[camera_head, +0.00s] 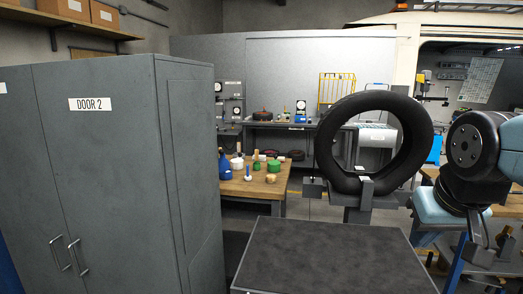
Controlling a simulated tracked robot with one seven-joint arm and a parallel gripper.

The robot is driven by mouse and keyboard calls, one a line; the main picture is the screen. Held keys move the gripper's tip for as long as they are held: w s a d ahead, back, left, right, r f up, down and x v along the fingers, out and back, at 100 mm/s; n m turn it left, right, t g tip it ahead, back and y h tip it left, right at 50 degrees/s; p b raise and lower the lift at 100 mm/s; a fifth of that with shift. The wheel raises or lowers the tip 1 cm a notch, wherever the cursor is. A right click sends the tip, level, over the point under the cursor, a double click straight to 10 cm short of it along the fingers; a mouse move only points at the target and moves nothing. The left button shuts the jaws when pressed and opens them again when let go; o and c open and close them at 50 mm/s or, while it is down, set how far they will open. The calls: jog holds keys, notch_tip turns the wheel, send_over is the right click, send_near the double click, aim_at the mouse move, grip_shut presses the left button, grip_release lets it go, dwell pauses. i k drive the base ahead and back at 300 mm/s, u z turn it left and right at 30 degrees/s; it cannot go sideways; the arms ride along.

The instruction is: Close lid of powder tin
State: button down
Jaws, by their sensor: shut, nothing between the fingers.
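No object can be surely told as the powder tin at this distance. Small containers stand on a wooden table in the middle distance, among them a white tub (237,163) and a green container (273,165). I cannot tell which of them has an open lid. My gripper (480,255) hangs at the lower right, below my folded arm, far from these containers. It looks shut and empty, though its fingertips are small and dark in this view.
A black tyre (420,120) stands upright on a holder, right of the wooden table (240,188). A dark flat top (330,260) lies in front. A blue bottle (225,168) stands at the table's left end.

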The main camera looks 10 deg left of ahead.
aim_at(224, 165)
jog(key=u, duration=0.2)
jog(key=i, duration=0.15)
jog(key=z, duration=2.2)
jog(key=k, duration=1.35)
jog(key=u, duration=1)
jog(key=i, duration=0.2)
jog(key=u, duration=1)
jog(key=i, duration=0.8)
jog(key=z, duration=0.05)
